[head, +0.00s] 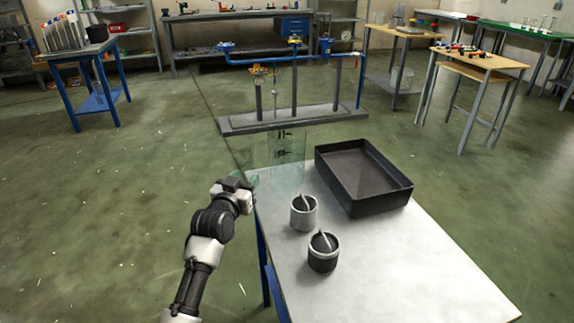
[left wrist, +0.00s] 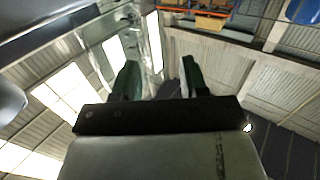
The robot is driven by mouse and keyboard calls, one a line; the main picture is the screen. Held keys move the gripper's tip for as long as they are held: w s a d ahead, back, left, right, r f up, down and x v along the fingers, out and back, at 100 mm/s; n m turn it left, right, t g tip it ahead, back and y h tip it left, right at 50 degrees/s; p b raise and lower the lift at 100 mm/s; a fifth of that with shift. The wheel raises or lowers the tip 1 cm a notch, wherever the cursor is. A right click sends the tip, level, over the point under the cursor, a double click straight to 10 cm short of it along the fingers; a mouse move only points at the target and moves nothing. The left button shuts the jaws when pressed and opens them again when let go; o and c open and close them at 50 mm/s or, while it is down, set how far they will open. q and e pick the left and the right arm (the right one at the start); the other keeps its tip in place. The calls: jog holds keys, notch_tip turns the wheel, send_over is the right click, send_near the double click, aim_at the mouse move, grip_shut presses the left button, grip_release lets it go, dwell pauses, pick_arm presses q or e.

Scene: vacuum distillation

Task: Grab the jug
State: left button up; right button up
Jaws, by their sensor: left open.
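The jug (head: 280,165) is a clear glass vessel with dark markings, standing upright at the far left corner of the white table (head: 400,260) in the head view. It is see-through, so its outline is faint. My left gripper (head: 251,180) is at the table's left edge, right beside the jug's lower left side. In the left wrist view my left gripper (left wrist: 158,75) has its two dark green fingers apart, with clear glass, apparently the jug (left wrist: 155,45), showing between and beyond them. Whether the fingers touch the glass I cannot tell. My right gripper is not in view.
A black tray (head: 405,192) stands right of the jug. Two small pots, a grey one (head: 303,216) and a dark one (head: 323,257), each with a stick inside, stand nearer. The table's right front is clear. A pipe rig (head: 294,120) stands on the floor beyond.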

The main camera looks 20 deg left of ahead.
aim_at(251, 168)
pick_arm(q)
jog(key=shift+w+a+b, duration=0.2)
jog(key=shift+w+b, duration=0.1)
jog(key=shift+w, duration=1.25)
jog(key=shift+w+a+b, duration=0.2)
jog(key=shift+w+b, duration=0.05)
jog(key=shift+w, duration=1.3)
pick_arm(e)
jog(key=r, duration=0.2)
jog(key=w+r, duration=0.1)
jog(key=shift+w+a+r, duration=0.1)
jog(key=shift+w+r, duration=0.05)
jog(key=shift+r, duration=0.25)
pick_arm(q)
jog(key=shift+c, duration=0.2)
grip_shut()
